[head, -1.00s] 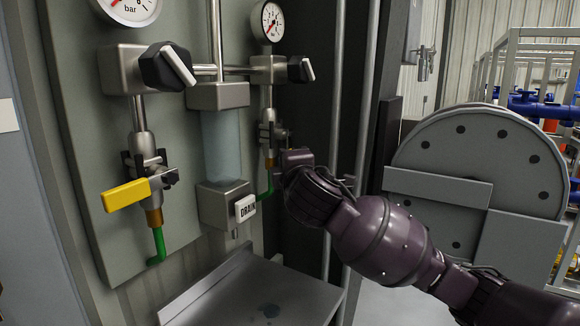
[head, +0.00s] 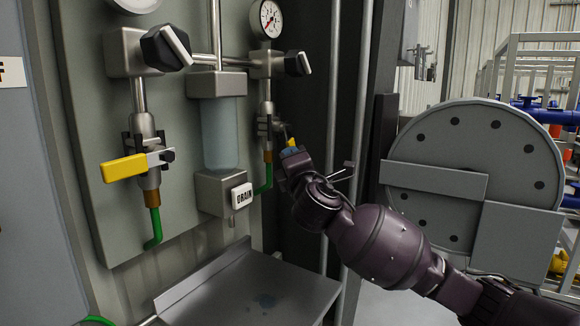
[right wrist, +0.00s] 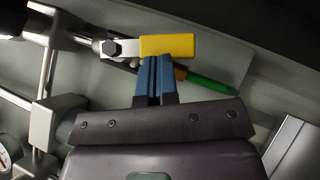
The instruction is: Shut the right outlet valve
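The right outlet valve (head: 265,127) is on the right-hand pipe below a gauge, above a green tube, partly behind my right gripper. Its yellow handle (right wrist: 167,45) shows clearly in the right wrist view, lying at a slight angle to its pipe. In the head view only a bit of yellow shows by the fingertips. My right gripper (right wrist: 156,77) has its blue fingers close together, with their tips at the handle's edge; the handle is not between them. I cannot tell whether they touch. My left gripper is not in view.
The left outlet valve (head: 145,155) has a yellow handle set across its pipe. A sight glass (head: 219,135) with a DRAIN tag (head: 242,196) stands between the pipes. A metal tray (head: 250,290) juts out below. Vertical pipes (head: 345,130) stand close behind my right arm.

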